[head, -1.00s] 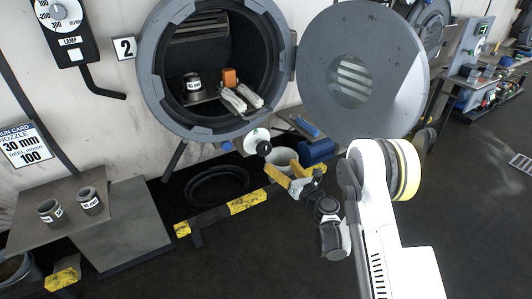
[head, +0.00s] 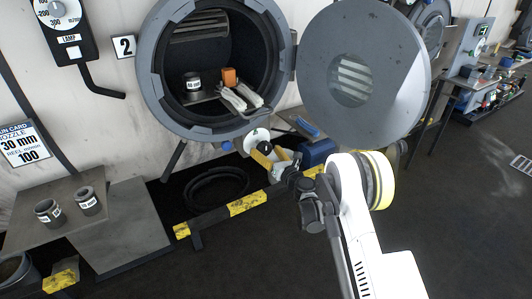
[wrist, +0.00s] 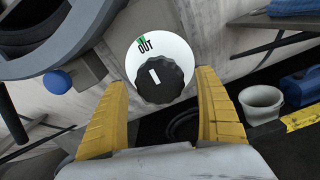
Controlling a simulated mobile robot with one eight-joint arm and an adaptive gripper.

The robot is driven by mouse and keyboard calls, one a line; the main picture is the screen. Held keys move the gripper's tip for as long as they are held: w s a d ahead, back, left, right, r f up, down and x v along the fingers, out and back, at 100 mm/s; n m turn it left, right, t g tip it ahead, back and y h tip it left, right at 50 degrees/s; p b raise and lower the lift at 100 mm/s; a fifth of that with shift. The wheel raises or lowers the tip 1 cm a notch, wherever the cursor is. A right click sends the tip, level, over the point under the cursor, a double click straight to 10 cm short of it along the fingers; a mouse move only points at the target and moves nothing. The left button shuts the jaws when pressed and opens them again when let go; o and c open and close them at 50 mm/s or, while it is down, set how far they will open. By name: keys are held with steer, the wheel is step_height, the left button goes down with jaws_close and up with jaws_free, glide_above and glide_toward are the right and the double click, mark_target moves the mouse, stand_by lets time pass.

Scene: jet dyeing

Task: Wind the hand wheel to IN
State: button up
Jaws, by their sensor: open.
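The hand wheel (wrist: 168,82) is a black, ridged knob with a white bar mark. It sits on a round white dial plate (wrist: 174,50) reading OUT beside a small green mark; the bar points up and slightly left, roughly toward that label. In the head view the dial plate (head: 255,137) shows below the open vessel, and the wheel is largely hidden by my gripper (head: 271,157). In the wrist view my gripper (wrist: 162,82) is open, its yellow fingers on either side of the wheel. I cannot tell whether they touch it.
A blue ball knob (wrist: 57,82) is left of the dial. A white bucket (wrist: 262,104) and a blue container (wrist: 301,87) stand to the right. The open round door (head: 385,85) hangs above my arm. A yellow-black rail (head: 247,202) runs low in front.

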steer(key=c, duration=1.2)
